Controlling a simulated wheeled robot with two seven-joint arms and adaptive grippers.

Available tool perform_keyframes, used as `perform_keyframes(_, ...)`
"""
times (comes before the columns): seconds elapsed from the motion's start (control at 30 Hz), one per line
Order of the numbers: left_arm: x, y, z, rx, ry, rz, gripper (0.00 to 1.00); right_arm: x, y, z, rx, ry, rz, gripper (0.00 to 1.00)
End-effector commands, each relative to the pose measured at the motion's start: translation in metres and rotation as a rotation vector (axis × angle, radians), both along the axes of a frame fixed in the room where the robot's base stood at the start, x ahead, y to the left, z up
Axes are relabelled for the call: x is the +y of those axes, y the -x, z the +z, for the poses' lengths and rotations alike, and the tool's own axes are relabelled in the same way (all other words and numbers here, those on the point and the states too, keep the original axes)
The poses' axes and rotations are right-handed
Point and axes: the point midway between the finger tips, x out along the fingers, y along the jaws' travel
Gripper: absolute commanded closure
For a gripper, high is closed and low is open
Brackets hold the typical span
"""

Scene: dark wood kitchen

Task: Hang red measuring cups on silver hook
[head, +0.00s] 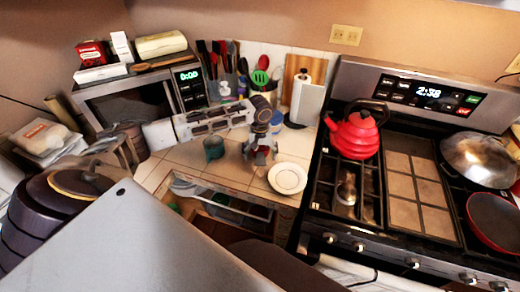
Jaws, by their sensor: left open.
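I cannot make out the red measuring cups or the silver hook in the head view. My left gripper (261,156) points down over the tiled counter, between a teal cup (214,147) and a white plate (287,178). Its fingers are apart and nothing shows between them. Whether the fingertips touch the counter is hard to tell. My right gripper is not in view.
A microwave (130,103) stands at the back left, with utensils (222,60) beside it. A paper towel roll (303,88) stands right of them. The stove (410,195) at right holds a red kettle (355,135), a domed silver lid (478,160) and a red-rimmed pan (497,221).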

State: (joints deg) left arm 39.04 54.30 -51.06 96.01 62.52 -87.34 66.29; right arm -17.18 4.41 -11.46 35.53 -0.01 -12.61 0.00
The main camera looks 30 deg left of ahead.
Motion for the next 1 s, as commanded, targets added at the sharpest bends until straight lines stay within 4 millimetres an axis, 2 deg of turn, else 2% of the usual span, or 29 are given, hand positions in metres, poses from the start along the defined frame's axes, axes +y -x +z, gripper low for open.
perform_keyframes(0.3,-0.0002,0.0,0.0004,0.0,0.0,0.0,0.11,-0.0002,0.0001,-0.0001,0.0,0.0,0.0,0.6)
perform_keyframes(1.0,-0.0001,0.0001,0.0001,0.0,0.0,0.0,1.0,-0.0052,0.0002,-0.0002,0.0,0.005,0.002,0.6)
